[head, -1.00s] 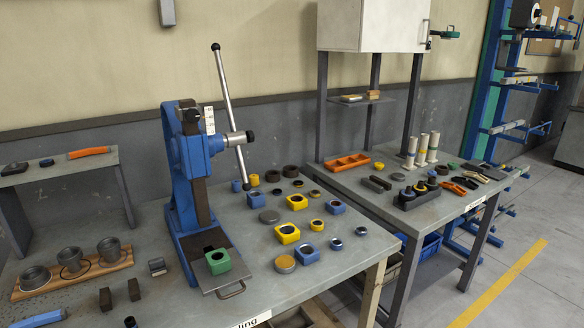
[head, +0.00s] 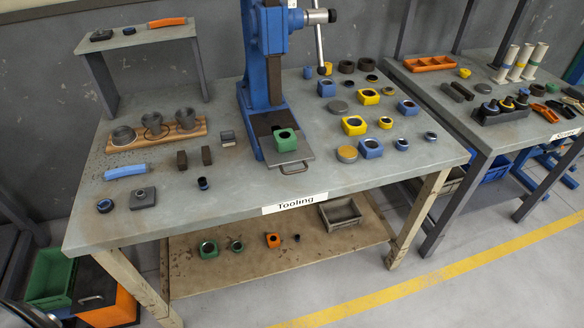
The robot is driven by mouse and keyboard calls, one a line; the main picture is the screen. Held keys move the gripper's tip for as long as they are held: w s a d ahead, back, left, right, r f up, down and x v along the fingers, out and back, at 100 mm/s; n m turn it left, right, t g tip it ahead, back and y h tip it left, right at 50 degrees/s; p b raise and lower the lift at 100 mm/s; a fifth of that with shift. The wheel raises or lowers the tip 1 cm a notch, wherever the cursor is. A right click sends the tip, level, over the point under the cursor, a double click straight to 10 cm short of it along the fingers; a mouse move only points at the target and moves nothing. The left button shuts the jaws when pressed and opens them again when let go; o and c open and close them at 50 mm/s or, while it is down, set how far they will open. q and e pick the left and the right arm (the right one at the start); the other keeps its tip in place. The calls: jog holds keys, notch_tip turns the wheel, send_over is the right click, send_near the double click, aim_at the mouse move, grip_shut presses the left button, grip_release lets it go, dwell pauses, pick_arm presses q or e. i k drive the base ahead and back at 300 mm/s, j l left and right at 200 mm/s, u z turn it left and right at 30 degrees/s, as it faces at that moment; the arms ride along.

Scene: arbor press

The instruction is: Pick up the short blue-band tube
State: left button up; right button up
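Three pale upright tubes stand in a group at the back of the right bench: a left one (head: 506,64), a middle one (head: 520,62) and a right one (head: 535,60). They carry coloured bands, too small here to tell surely which is blue or which tube is short. A small dark cylinder with blue on it (head: 203,183) stands on the left bench, near its front edge. I cannot tell if it is a tube.
A blue arbor press (head: 263,60) stands on the Tooling bench (head: 240,190), with a green block (head: 285,141) on its plate. Yellow and blue blocks lie right of it. A wooden holder with metal cups (head: 155,135) is at left. Floor shows in front.

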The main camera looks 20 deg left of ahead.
aim_at(203, 185)
jog(key=u, duration=1.25)
